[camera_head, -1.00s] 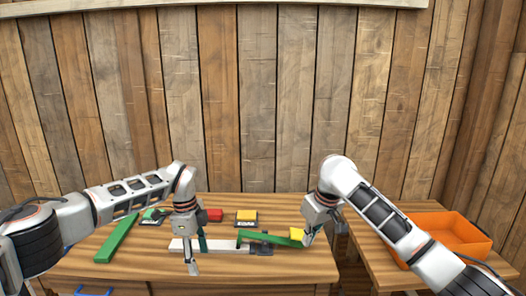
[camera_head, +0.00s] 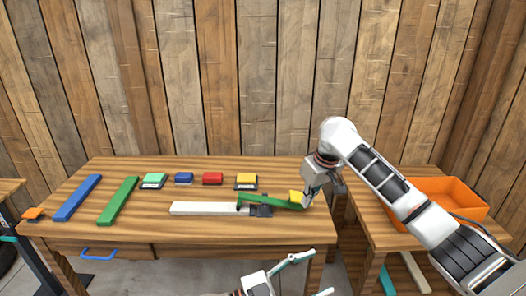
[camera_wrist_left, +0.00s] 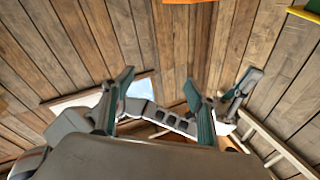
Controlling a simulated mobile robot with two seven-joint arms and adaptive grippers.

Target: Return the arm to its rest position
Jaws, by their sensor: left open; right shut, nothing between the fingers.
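My left gripper (camera_head: 307,275) is low in the head view, in front of the table's front edge, with its fingers spread and empty. Its two green-grey fingers also stand apart in the left wrist view (camera_wrist_left: 158,105). My right gripper (camera_head: 309,198) is shut with nothing between its fingers. It is at the table's right end, close beside a yellow block (camera_head: 296,196) at the right end of a slanted green bar (camera_head: 272,202). Whether it touches the block I cannot tell. Most of my left arm is out of the head view.
The wooden table (camera_head: 180,232) holds a white bar (camera_head: 205,208), a long blue bar (camera_head: 77,198), a long green bar (camera_head: 118,201) and several small coloured blocks. An orange bin (camera_head: 455,198) stands on the right table. The floor in front is partly clear.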

